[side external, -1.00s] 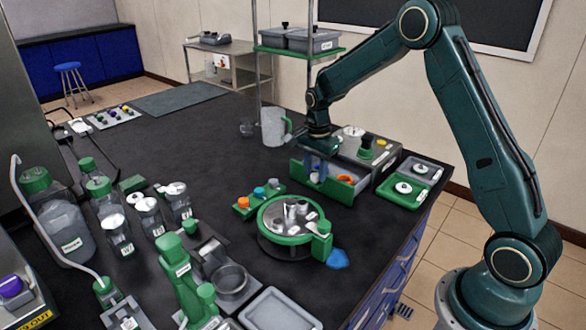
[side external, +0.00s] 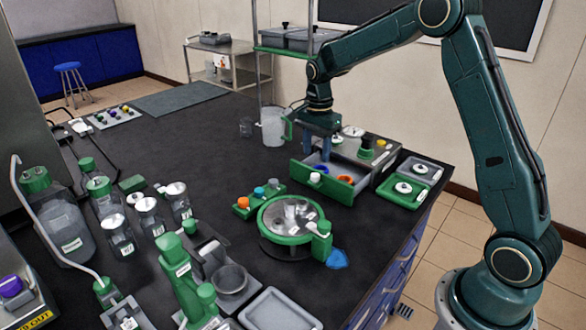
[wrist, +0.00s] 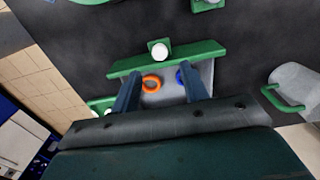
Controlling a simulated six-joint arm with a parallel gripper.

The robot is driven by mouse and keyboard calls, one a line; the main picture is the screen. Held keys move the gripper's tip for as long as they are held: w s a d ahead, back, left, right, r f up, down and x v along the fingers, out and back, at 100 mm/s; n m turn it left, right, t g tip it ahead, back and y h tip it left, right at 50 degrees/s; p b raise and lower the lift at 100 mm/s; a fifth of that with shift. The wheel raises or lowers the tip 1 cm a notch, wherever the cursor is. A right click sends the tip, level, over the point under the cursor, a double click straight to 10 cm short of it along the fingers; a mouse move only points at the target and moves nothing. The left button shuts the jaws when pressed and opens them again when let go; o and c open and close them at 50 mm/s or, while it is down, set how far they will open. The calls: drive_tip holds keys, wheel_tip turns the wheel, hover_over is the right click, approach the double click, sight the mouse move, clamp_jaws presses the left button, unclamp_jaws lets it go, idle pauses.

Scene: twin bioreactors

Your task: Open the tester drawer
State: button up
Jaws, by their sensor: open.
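The tester (side external: 386,151) is a grey box with a green knob and a yellow button on top. Its drawer (side external: 333,190) stands open, with a green front and a white knob (side external: 315,177). Inside lie an orange ring (side external: 346,179) and a blue ring (side external: 322,170). In the wrist view, the drawer front (wrist: 190,52), white knob (wrist: 159,50) and orange ring (wrist: 151,84) show past my fingers; the blue ring is partly hidden. My gripper (side external: 321,155) is open and empty, pointing down above the drawer, apart from the knob.
A clear jug (side external: 272,127) with a green handle stands left of the tester. A green tray with white-knobbed lids (side external: 415,180) lies to its right. A round green-rimmed device (side external: 288,240) and a green rack (side external: 258,197) of coloured caps stand in front.

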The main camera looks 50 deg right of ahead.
wheel_tip(320, 180, up, 7)
drive_tip(key=shift+r, duration=0.15)
idle(0.5)
drive_tip(key=s+a+r+n+t, duration=0.1)
drive_tip(key=s+a+r+n, duration=0.35)
drive_tip(key=s, duration=0.25)
drive_tip(key=s+a+r+n+t, duration=0.25)
drive_tip(key=s+r+n, duration=0.2)
drive_tip(key=s, duration=0.25)
drive_tip(key=s+a+f+n+t, duration=0.1)
drive_tip(key=s+n, duration=0.3)
drive_tip(key=s, duration=0.4)
drive_tip(key=s+a+f+n+t, duration=0.1)
drive_tip(key=s+a+n, duration=0.3)
drive_tip(key=s, duration=0.3)
drive_tip(key=shift+s+f+n, duration=0.25)
drive_tip(key=shift+s+n, duration=0.1)
drive_tip(key=shift+n, duration=0.15)
